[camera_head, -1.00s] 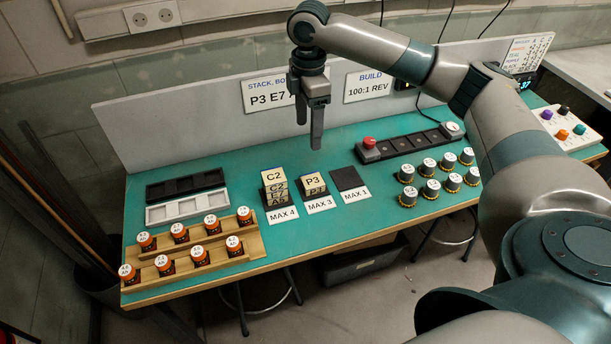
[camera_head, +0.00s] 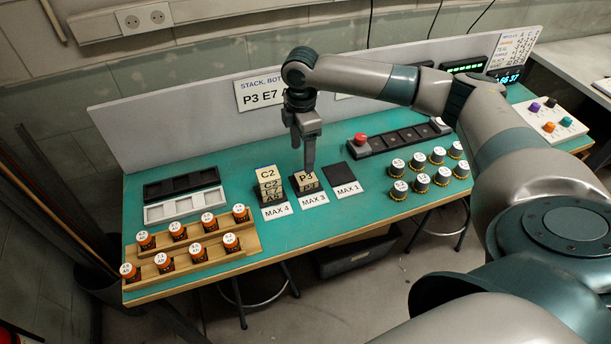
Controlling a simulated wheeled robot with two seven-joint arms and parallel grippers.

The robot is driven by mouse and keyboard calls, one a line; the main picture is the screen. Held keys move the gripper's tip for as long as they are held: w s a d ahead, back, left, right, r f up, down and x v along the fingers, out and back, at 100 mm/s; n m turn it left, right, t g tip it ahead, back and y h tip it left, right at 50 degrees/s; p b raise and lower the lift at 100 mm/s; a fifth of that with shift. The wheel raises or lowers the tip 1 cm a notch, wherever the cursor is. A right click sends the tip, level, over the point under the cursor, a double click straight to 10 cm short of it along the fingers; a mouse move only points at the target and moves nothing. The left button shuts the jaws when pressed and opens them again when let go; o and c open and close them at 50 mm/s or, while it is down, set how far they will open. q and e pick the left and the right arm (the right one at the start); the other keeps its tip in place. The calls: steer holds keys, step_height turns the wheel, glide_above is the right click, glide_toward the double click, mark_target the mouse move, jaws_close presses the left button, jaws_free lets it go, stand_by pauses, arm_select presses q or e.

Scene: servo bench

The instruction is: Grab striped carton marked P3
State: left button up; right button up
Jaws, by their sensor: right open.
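The carton marked P3 (camera_head: 305,181) is a small cream block alone on the middle black pad, by the MAX 3 label; its stripes are too small to make out. My right gripper (camera_head: 308,166) is open and points down, with its fingers at the back of the carton's top. The near finger overlaps the carton's upper edge in the picture. I cannot tell whether it touches the carton, and the other finger is mostly hidden. My left gripper is not in view.
A stack of cartons (camera_head: 268,184) topped by C2 stands close on the left. An empty black pad (camera_head: 338,175) is on the right. Orange-black jars stand on a wooden rack (camera_head: 245,247); several white-topped knobs (camera_head: 420,182) stand at right. A sign panel (camera_head: 170,134) runs behind.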

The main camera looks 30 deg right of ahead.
mark_target(306, 176)
steer(key=shift+f+p, duration=0.35)
steer(key=shift+f, duration=1.4)
steer(key=shift+s+f+p, duration=0.2)
steer(key=shift+f+p, duration=0.15)
steer(key=shift+p, duration=0.1)
steer(key=f, duration=0.1)
steer(key=f+p, duration=0.2)
steer(key=shift+s+d+f, duration=0.25)
steer(key=shift+f, duration=0.5)
steer(key=c, duration=1.1)
